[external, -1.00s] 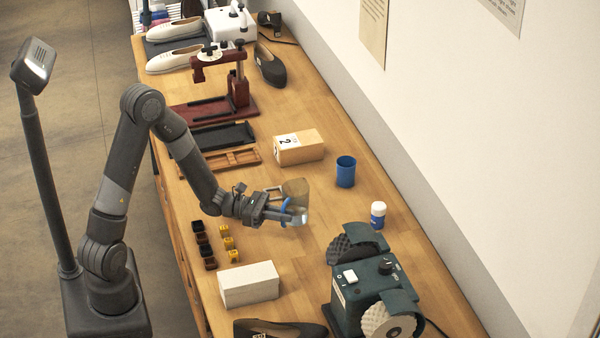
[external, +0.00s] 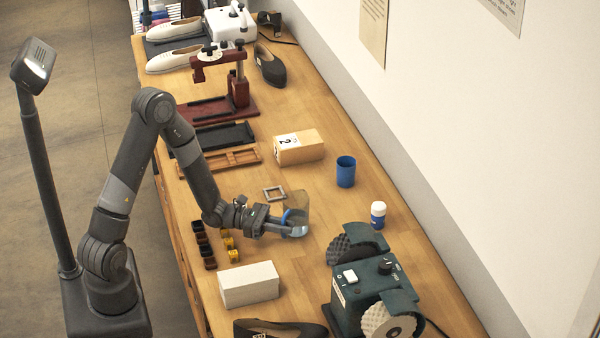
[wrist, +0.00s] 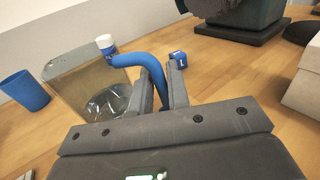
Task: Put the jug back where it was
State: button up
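The jug (external: 297,214) is clear with a brownish tint and has a blue handle. It is at the end of my gripper (external: 283,228), above or on the middle of the table. In the wrist view the jug (wrist: 85,78) is left of the fingers, and its curved handle (wrist: 150,66) passes between the fingertips of my gripper (wrist: 163,95), which are shut on it. I cannot tell whether the jug's base touches the table. A grey square frame (external: 268,190) lies on the wood just behind the jug and appears empty.
A blue cup (external: 346,172) and a blue-and-white bottle (external: 378,216) stand right of the jug. A green machine with rollers (external: 375,293), a white block (external: 249,284), and small yellow blocks (external: 233,256) are nearer. A wooden box (external: 298,148) is behind.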

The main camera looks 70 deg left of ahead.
jog(key=o, duration=0.3)
jog(key=shift+r, duration=0.15)
